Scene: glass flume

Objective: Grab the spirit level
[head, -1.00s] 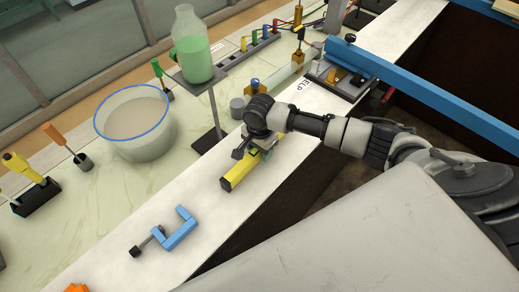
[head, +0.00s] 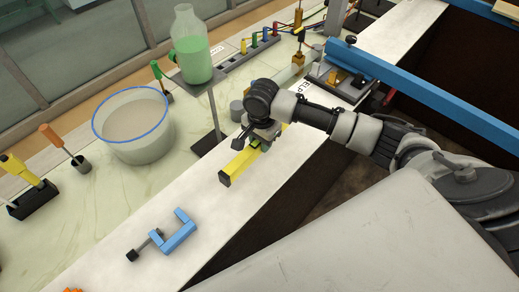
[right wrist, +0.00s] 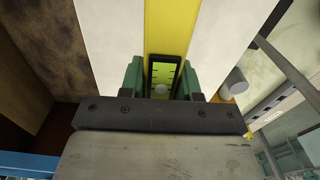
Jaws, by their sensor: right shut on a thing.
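The spirit level is a yellow bar (head: 238,165) with a dark end, at the white ledge in the middle of the head view. My right gripper (head: 264,138) is shut on it, and my wrist hides its middle. In the right wrist view the level (right wrist: 168,28) runs between the two green fingers of my right gripper (right wrist: 161,82). Its yellow-green vial window shows between them. The level seems slightly above the ledge, but the gap is hard to judge. My left gripper is not in view.
A blue clamp (head: 172,237) lies on the white ledge (head: 120,222) nearer the front. A round tub (head: 140,145) and a green-filled bottle (head: 192,58) on a stand are to the left. A blue beam (head: 430,90) crosses at the right, above a dark gap.

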